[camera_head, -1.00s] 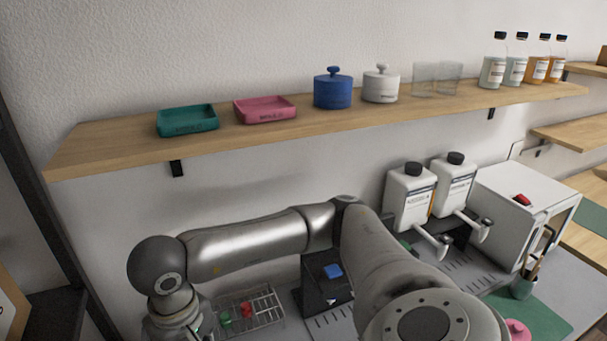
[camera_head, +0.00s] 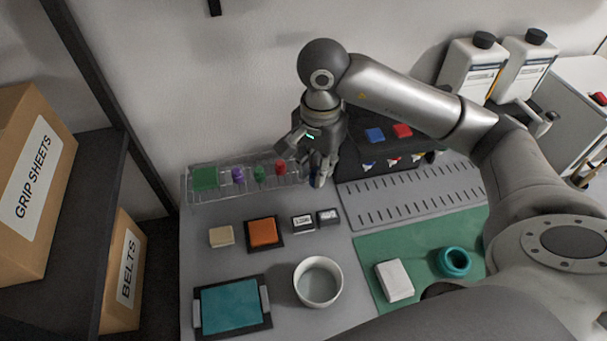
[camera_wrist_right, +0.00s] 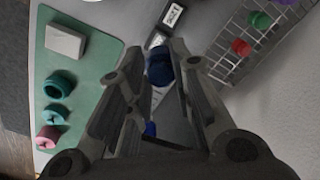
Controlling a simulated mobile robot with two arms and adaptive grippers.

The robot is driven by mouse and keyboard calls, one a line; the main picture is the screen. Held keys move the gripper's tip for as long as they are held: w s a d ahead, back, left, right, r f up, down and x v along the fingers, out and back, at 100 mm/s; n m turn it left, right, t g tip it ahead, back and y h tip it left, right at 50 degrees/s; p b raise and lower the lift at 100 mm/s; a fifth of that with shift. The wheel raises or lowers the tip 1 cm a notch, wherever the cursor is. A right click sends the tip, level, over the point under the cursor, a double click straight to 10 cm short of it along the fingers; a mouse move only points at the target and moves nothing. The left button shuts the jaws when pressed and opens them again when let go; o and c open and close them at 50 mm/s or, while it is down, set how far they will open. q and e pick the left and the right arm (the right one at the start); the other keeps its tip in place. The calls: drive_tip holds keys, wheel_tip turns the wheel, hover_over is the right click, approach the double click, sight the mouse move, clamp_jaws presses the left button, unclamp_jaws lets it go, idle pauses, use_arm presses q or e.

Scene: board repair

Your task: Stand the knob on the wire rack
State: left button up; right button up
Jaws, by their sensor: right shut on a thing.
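My right gripper (camera_head: 318,172) points down at the right end of the wire rack (camera_head: 222,193). It is shut on a dark blue knob, which shows between the fingers in the wrist view (camera_wrist_right: 160,66) and is mostly hidden by them in the head view. The rack stands at the back left of the bench and also shows in the wrist view (camera_wrist_right: 226,45). A green piece (camera_head: 205,178), a purple knob (camera_head: 238,174), a green knob (camera_head: 259,173) and a red knob (camera_head: 280,167) are on it. My left gripper is not in view.
In front of the rack lie a beige block (camera_head: 221,236), an orange pad (camera_head: 263,232) and two small labelled blocks. A white bowl (camera_head: 318,281), a teal pad (camera_head: 229,306), and a green mat (camera_head: 375,249) with a white block (camera_head: 394,280) and teal ring (camera_head: 453,262) are nearer.

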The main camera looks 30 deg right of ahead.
drive_tip(key=shift+w+d+f+m+p, duration=0.2)
drive_tip(key=shift+w+d+f+m, duration=0.9)
drive_tip(key=shift+w+f, duration=1.3)
drive_tip(key=shift+w+d+f+m+p, duration=0.2)
drive_tip(key=shift+w+d+f+m, duration=0.35)
drive_tip(key=shift+w+f+m, duration=1.8)
drive_tip(key=shift+w+d+f+m+p, duration=0.2)
drive_tip(key=shift+w+d+f+m, duration=0.55)
drive_tip(key=shift+w+f, duration=2.4)
drive_tip(key=shift+w, duration=0.15)
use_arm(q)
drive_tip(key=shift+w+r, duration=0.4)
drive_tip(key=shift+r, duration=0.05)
use_arm(e)
drive_tip(key=shift+d, duration=0.1)
